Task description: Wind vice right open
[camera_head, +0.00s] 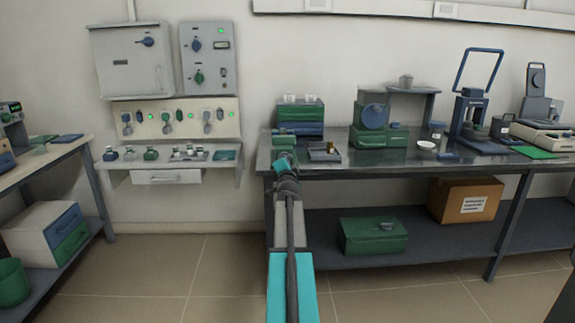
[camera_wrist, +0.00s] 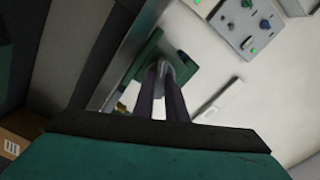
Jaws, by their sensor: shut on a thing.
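A green body that looks like the vice (camera_wrist: 148,52) fills the upper middle of the wrist view. My gripper (camera_wrist: 162,72) reaches it with two dark fingers, close together on a small grey part at its front, likely the vice's handle. The fingers hide much of that part. In the head view, my gripper (camera_head: 284,159) is at the left front edge of the workbench, in front of a small green block (camera_head: 284,141), likely the same vice. How far the jaws of the vice stand apart cannot be told.
Right of my gripper, a tray (camera_head: 325,155) lies on the workbench (camera_head: 465,167). Behind stands a green and blue drawer box (camera_head: 302,112). A green and blue machine (camera_head: 378,125) stands further right. Control boxes (camera_head: 208,58) hang on the left wall.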

